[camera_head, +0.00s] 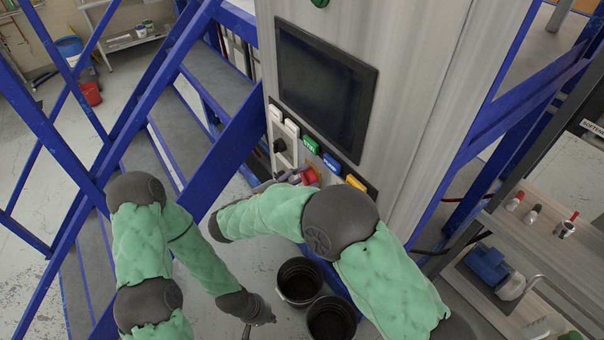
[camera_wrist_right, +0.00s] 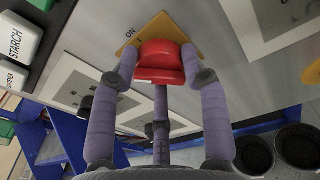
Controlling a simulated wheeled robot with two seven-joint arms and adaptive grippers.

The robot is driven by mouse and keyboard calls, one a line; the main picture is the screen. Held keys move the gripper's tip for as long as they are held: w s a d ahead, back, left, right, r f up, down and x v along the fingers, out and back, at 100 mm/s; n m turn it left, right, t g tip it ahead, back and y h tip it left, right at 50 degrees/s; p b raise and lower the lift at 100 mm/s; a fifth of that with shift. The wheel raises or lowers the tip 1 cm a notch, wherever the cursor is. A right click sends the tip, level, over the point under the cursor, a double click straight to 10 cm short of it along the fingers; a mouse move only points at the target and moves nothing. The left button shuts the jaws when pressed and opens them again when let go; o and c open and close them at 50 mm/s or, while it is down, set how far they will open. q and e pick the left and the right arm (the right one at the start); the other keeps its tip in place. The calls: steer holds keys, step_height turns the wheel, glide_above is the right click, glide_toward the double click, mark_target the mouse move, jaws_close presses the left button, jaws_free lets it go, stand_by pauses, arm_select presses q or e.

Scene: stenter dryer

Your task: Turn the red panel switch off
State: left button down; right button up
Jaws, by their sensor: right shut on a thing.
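The red switch (camera_head: 309,177) sits low on the grey panel, below the dark screen, in the head view. In the right wrist view the red switch (camera_wrist_right: 160,62) stands on a yellow plate (camera_wrist_right: 150,30) marked "ON" to its left. My right gripper (camera_wrist_right: 161,72) has its purple fingers on both sides of the red knob and is shut on it, with a third finger below. In the head view my right gripper (camera_head: 291,177) is partly hidden by my own arm. My left gripper (camera_head: 258,316) hangs low, away from the panel; its fingers are too unclear to tell.
Green (camera_head: 310,145), blue (camera_head: 332,163) and yellow (camera_head: 356,183) buttons line the panel near the switch. Two black buckets (camera_head: 299,281) stand on the floor beneath. Blue stair rails (camera_head: 235,150) rise at the left, and a shelf (camera_head: 560,250) stands at the right.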

steer(key=shift+s+d+f+n+g+p, duration=0.15)
steer(key=shift+n+g+p, duration=0.1)
steer(key=shift+n+p, duration=0.95)
steer(key=shift+w+a+f+n+g+p, duration=0.1)
steer(key=shift+f+n+g+p, duration=0.15)
steer(key=shift+n+p, duration=0.9)
steer(key=shift+s+d+f+n+g+p, duration=0.1)
steer(key=shift+n+g+p, duration=0.2)
steer(key=shift+n+p, duration=0.9)
steer(key=shift+n, duration=0.55)
steer(key=o, duration=1.1)
steer(key=shift+o, duration=0.2)
steer(key=shift+r+p, duration=0.15)
steer(key=shift+p, duration=0.15)
steer(key=shift+r, duration=0.1)
